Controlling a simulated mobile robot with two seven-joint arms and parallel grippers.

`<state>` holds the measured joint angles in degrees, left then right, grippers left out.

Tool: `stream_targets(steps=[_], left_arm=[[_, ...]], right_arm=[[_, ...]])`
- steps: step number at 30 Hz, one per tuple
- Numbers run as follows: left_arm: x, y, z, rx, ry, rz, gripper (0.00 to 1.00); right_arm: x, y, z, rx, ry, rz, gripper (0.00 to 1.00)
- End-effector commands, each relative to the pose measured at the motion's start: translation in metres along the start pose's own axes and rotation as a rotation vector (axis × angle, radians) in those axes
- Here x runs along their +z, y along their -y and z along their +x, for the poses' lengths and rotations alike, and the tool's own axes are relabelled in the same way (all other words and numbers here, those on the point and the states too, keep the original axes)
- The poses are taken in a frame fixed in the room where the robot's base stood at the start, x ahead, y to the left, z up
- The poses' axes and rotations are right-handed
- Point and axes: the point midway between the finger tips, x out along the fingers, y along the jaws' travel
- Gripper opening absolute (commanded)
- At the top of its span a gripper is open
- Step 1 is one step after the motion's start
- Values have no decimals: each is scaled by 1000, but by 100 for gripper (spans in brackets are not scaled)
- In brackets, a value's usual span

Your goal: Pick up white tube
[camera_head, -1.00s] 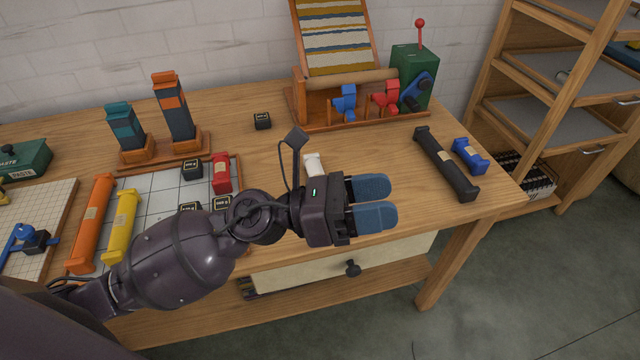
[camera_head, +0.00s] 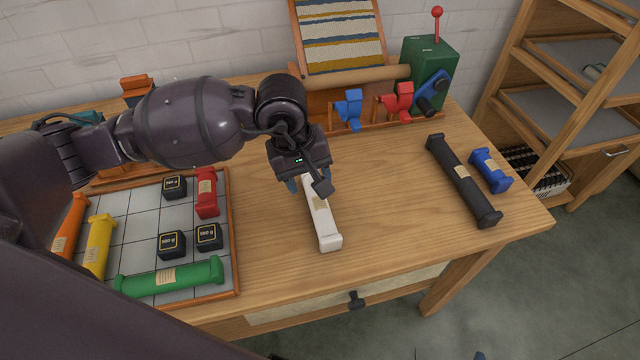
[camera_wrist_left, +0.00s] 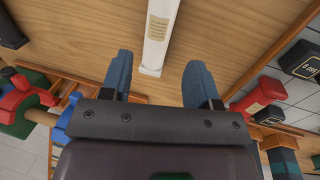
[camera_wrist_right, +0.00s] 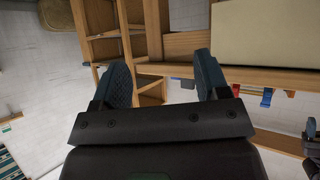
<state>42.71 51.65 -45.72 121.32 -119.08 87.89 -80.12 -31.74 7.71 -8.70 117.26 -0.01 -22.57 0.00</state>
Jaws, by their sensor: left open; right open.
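The white tube (camera_head: 322,213) lies on the table with a tan label on it. Its far end is hidden by my left gripper in the head view. My left gripper (camera_head: 306,184) points down over the far end of the tube. In the left wrist view the tube (camera_wrist_left: 158,35) shows between and beyond the open blue fingertips of the left gripper (camera_wrist_left: 158,75), with its end just ahead of them. Nothing is held. My right gripper (camera_wrist_right: 160,78) is open and empty in its wrist view, away from the tube.
A tiled tray (camera_head: 236,262) with red (camera_head: 206,193) and green (camera_head: 170,278) tubes and several black weights lies left. Black (camera_head: 463,182) and blue (camera_head: 491,170) tubes lie right. A loom-like stand (camera_head: 338,45) and green box (camera_head: 428,72) stand behind. Table around the white tube is clear.

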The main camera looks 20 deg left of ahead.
Motion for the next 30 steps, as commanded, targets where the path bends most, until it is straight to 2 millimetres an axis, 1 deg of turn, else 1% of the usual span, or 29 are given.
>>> stream_targets(steps=[2, 5, 12, 15, 20, 24, 27, 30], left_arm=[[-1, 1, 1, -6, -5, 2, 56], [-2, 1, 9, -9, -6, 2, 56], [-2, 2, 44, -8, -4, 1, 56], [-2, 1, 52, -7, -5, 2, 56], [-2, 1, 60, -7, -6, 3, 56], [-1, 2, 77, -8, -3, 0, 56], [-1, 3, 92, -8, -2, 0, 56], [-1, 3, 102, -6, -4, 1, 56]], right_arm=[[4, -1, -2, 1, 9, -3, 68], [11, -3, -5, 3, 21, -6, 68], [25, -6, -8, 5, 48, -15, 68], [25, -7, -7, 4, 48, -18, 68], [18, -6, -5, 3, 34, -18, 68], [13, -5, -2, 1, 22, -16, 68], [12, -3, 0, 0, 20, -12, 68], [13, -1, 2, 0, 21, -7, 68]])
